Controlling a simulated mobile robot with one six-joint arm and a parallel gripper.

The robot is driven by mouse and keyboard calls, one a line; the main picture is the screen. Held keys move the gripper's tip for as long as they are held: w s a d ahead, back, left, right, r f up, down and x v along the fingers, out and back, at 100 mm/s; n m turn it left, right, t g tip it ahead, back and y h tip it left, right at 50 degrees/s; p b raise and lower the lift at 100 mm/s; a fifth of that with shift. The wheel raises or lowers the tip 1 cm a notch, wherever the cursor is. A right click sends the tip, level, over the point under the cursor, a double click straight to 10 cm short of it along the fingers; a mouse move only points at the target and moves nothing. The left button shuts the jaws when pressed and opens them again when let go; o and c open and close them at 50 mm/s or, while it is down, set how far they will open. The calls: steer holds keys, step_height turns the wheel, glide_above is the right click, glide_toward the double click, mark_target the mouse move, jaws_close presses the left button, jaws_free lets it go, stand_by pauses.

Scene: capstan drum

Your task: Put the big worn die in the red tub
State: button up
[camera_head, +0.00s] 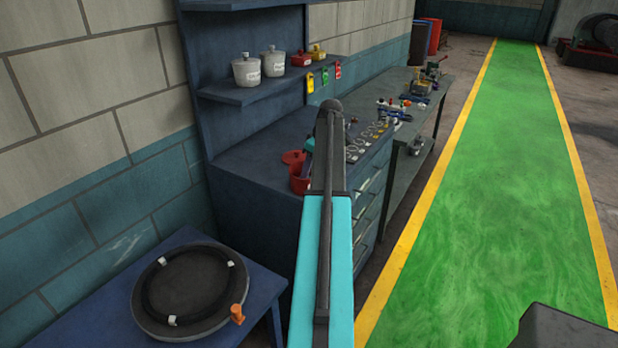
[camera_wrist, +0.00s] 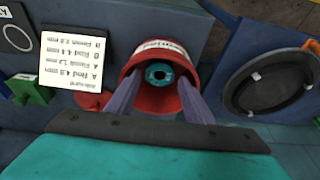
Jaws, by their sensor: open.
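The red tub (camera_wrist: 165,103) with a white label is in the middle of the wrist view, its open mouth facing the camera. It also stands on the blue bench in the head view (camera_head: 299,184), partly hidden by my arm. A teal ring with a dark centre (camera_wrist: 154,81) lies inside the tub. It looks like a die, but I cannot tell its wear. My gripper (camera_wrist: 159,77) is open, its two fingers apart at the tub's mouth on either side of the ring, not visibly touching it.
Several rings (camera_head: 371,136) lie on the bench to the right. A white printed sheet (camera_wrist: 75,60) is beside the tub. A round dark drum (camera_head: 190,290) sits on the low blue table. A shelf (camera_head: 265,90) holds pots above.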

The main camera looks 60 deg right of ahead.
steer(key=b+v, duration=0.2)
steer(key=v, duration=0.5)
steer(key=shift+r, duration=0.25)
steer(key=shift+s, duration=0.1)
stand_by(0.6)
